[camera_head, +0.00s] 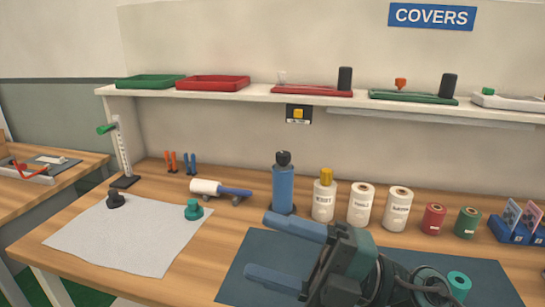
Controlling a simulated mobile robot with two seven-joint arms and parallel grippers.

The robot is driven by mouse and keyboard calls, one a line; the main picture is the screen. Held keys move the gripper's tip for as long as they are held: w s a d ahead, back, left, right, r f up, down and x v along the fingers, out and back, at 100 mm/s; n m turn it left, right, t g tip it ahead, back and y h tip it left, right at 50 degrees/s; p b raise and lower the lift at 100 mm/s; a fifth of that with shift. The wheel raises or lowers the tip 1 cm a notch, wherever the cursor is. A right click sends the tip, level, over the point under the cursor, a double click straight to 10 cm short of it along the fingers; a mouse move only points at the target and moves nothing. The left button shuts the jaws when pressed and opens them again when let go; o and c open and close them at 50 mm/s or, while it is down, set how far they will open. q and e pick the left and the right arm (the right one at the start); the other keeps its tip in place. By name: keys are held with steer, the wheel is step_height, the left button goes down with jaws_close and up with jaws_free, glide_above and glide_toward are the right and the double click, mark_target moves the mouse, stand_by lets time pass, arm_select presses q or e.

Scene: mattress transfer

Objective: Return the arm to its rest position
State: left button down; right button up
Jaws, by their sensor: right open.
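My right gripper (288,252) comes in from the lower right over the dark blue mat (242,252). Its two blue fingers point left and stand wide apart, with nothing between them. The right arm hides much of the mat. My left gripper is not in this view.
A blue bottle (283,187) stands just behind the gripper, with white labelled bottles (361,205) to its right. A grey cloth (120,240) at left bears a black knob (116,200) and a green knob (193,209). A shelf (330,98) with trays overhangs the bench's back.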

steer(key=w+d+m+t+h, duration=0.7)
steer(key=d+m+t+h, duration=0.2)
steer(key=m+t, duration=0.9)
steer(key=w+d+f+m+g+h, duration=0.2)
steer(key=d+f+m+h, duration=0.5)
steer(key=f+m+h, duration=0.2)
steer(key=s+d+f+m+g+h, duration=0.2)
steer(key=s+f+g, duration=0.2)
steer(key=f, duration=0.3)
steer(key=s+d+f+m+g+h, duration=0.1)
steer(key=s+d+f+g+h, duration=0.2)
steer(key=f, duration=0.4)
steer(key=s+f+m+g+y, duration=0.1)
steer(key=s+f+g, duration=0.35)
steer(key=s, duration=0.25)
steer(key=s+f+g+y, duration=0.1)
steer(key=s+f+g, duration=0.35)
steer(key=s, duration=0.25)
steer(key=w+a+f+n+t+y+p, duration=0.1)
steer(key=w+a+f+t+y+p, duration=0.1)
steer(key=w+a+t, duration=0.4)
steer(key=shift+a+f+t+y, duration=0.6)
steer(key=shift+f+t, duration=0.1)
steer(key=shift+f, duration=0.55)
